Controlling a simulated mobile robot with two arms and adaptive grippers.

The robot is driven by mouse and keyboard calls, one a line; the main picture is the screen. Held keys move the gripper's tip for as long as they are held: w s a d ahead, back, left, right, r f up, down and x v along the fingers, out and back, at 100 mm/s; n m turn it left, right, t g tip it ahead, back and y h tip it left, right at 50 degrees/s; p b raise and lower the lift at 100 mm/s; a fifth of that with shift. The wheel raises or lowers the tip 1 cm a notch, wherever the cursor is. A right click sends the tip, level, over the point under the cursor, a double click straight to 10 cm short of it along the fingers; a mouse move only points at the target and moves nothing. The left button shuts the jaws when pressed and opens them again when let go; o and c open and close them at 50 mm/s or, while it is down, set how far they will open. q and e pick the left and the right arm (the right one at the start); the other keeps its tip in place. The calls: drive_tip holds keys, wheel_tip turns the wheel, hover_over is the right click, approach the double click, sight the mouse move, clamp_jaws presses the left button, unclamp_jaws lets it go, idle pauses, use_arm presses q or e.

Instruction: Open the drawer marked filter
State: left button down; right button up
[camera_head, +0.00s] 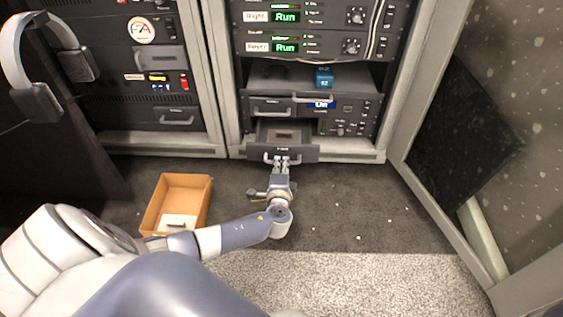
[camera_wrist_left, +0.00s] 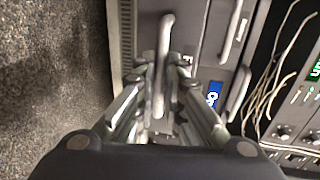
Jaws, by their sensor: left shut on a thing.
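A dark drawer (camera_head: 308,153) low in the right-hand rack stands pulled out, with its inside showing behind the front. A small label on its front is too small to read, so I cannot confirm that it says filter. My left gripper (camera_head: 281,161) is at the drawer's pale bar handle (camera_head: 267,157) and shut on it. In the left wrist view, the fingers (camera_wrist_left: 160,85) close around the upright-looking handle (camera_wrist_left: 165,40) in front of the drawer face. My right gripper is not in view.
Another shut drawer (camera_head: 271,106) is just above, under a shelf with a blue box (camera_head: 324,77). An open cardboard box (camera_head: 160,205) stands on the floor to the left. An open rack door (camera_head: 420,185) stands at the right. Small white bits lie on the dark floor.

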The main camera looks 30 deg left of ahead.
use_arm(q)
drive_tip(key=v, duration=0.2)
drive_tip(key=f+p+v, duration=0.1)
drive_tip(key=v, duration=0.2)
drive_tip(key=shift+s+d+f, duration=0.1)
drive_tip(key=shift+s+d, duration=0.1)
drive_tip(key=shift+s, duration=0.1)
drive_tip(key=c, duration=1.7)
unclamp_jaws()
drive_tip(key=v, duration=0.7)
drive_tip(key=shift+s, duration=0.2)
drive_tip(key=shift+d, duration=0.1)
